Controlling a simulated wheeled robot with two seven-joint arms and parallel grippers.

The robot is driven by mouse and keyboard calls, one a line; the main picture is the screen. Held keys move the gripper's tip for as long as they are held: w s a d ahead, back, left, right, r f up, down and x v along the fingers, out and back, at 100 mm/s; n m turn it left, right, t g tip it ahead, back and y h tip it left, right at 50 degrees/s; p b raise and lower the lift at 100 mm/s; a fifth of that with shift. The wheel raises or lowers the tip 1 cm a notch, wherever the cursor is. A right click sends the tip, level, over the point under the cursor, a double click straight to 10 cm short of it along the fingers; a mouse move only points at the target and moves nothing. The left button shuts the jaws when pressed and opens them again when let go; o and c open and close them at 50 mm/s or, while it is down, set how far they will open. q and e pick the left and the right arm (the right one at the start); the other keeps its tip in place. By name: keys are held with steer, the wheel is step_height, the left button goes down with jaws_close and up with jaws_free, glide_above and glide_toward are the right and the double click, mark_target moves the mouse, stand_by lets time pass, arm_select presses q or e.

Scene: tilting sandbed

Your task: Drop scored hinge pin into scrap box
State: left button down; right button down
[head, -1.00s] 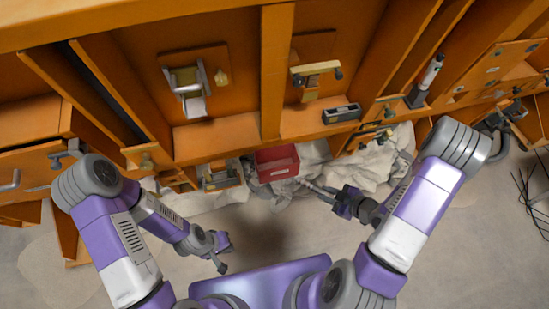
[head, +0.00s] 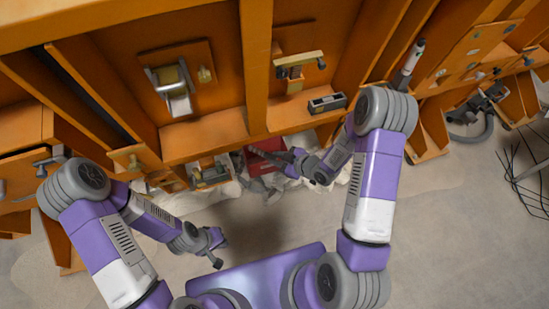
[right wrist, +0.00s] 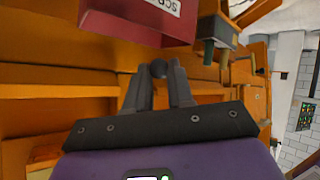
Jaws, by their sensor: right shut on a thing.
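The red scrap box (head: 266,146) stands at the foot of the orange woodwork in the head view. In the right wrist view its red wall and part of a white label (right wrist: 165,5) show at the top. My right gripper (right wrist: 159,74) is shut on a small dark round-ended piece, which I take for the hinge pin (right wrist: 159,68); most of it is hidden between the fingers. In the head view the right gripper (head: 286,157) is at the box, partly overlapping it. Any scoring cannot be made out. My left gripper (head: 218,251) is open and empty, low over the floor.
A small open-topped box (head: 210,175) stands left of the red box. Pale crumpled sheeting (head: 226,192) lies below both. Orange posts and shelves (head: 256,70) rise behind. A dark block (head: 327,103) lies on a shelf. The floor at right is open, with thin black wires (head: 520,165).

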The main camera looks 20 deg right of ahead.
steer(key=shift+w+a, duration=0.65)
steer(key=shift+w, duration=0.1)
steer(key=shift+s+f, duration=0.1)
steer(key=shift+f, duration=0.45)
steer(key=shift+d+f, duration=0.1)
steer(key=shift+f, duration=0.1)
steer(key=shift+f+b, duration=0.55)
steer(key=shift+b, duration=0.25)
steer(key=c, duration=1)
jaws_free()
